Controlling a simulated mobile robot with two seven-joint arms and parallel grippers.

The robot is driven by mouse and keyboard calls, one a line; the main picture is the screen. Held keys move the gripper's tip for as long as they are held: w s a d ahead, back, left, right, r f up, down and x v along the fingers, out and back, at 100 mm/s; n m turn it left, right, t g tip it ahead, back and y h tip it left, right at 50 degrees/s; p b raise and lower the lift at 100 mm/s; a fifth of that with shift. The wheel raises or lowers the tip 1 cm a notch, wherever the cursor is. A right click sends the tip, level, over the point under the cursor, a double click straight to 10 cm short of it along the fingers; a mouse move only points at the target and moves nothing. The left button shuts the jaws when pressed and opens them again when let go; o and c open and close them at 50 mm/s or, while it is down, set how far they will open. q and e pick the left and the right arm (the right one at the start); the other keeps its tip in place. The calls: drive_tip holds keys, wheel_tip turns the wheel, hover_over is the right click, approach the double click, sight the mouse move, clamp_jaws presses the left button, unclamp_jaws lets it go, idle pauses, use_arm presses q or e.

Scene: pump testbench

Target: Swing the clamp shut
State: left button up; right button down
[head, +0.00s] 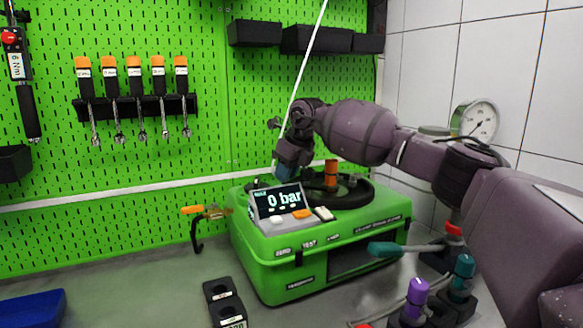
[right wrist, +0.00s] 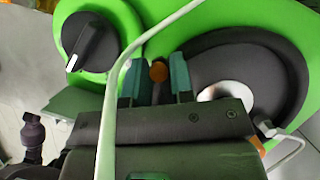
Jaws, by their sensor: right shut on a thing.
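The green pump testbench (head: 300,258) stands on the worktop, with a display reading 0 bar (head: 278,200). A round black plate (head: 357,193) lies on its top; it also shows in the right wrist view (right wrist: 250,75). My right gripper (head: 285,172) is at the back left of the testbench top, behind the display. In the right wrist view its teal fingers (right wrist: 158,80) are closed on a small orange-brown round end, which looks like the clamp handle (right wrist: 158,71). The rest of the clamp is hidden by the gripper and display. My left gripper is not in view.
An orange upright post (head: 331,172) stands by the black plate. A black knob (right wrist: 88,42) is left of the fingers. A thin pale line crosses in front of the gripper. An orange-handled tool (head: 205,211) is at the testbench's left; hoses and a gauge (head: 475,121) are right.

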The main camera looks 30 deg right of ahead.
drive_tip(key=n, duration=0.1)
drive_tip(key=s+a+n, duration=0.1)
drive_tip(key=n+g+y, duration=0.1)
drive_tip(key=shift+s+a+n, duration=0.2)
drive_tip(key=shift+s+n, duration=0.05)
drive_tip(key=shift+n, duration=0.15)
drive_tip(key=n, duration=0.1)
drive_tip(key=s+n+g+y, duration=0.1)
drive_tip(key=n, duration=0.1)
drive_tip(key=shift+s+a+f, duration=0.15)
drive_tip(key=shift+s+a, duration=0.05)
drive_tip(key=shift+a, duration=0.1)
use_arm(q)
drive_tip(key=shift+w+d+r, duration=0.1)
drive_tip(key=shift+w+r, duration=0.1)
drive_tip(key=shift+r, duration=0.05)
use_arm(e)
drive_tip(key=shift+s+n+g, duration=0.4)
drive_tip(key=shift+s+n, duration=0.15)
drive_tip(key=shift+n, duration=0.75)
drive_tip(key=c, duration=1.1)
unclamp_jaws()
drive_tip(key=shift+s, duration=0.1)
drive_tip(key=shift+o, duration=0.2)
